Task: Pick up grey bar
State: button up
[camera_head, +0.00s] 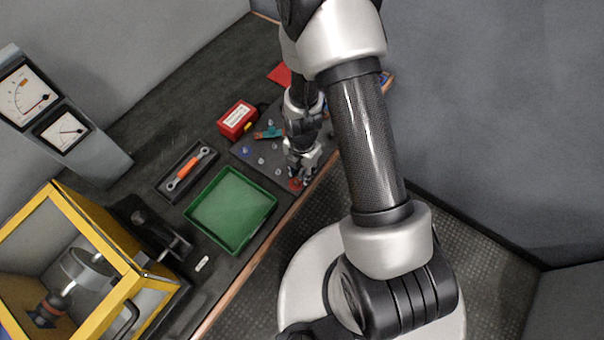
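I cannot make out for certain which thing is the grey bar. A small pale grey, bar-like piece (202,264) lies on the dark bench, below the green tray; it may be this or only a label. My gripper (301,178) points down over the near edge of a dark grey mat (262,172) at the bench's right edge, away from that piece. A small red round thing (294,184) is right by its fingertips. The fingers are too small to tell whether they are open or shut. My forearm and gripper hide part of the mat.
A green tray (207,236) looks empty. A black tray (172,195) holds an orange-handled wrench (189,167). A red box (237,119) and several small pieces are near the mat. A yellow-framed case (98,243) and a meter panel (85,152) stand at left.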

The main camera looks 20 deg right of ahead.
aim_at(302, 170)
jog(key=shift+r, duration=0.1)
jog(key=shift+c, duration=0.6)
grip_shut()
notch_tip(302, 170, up, 20)
jog(key=p, duration=0.6)
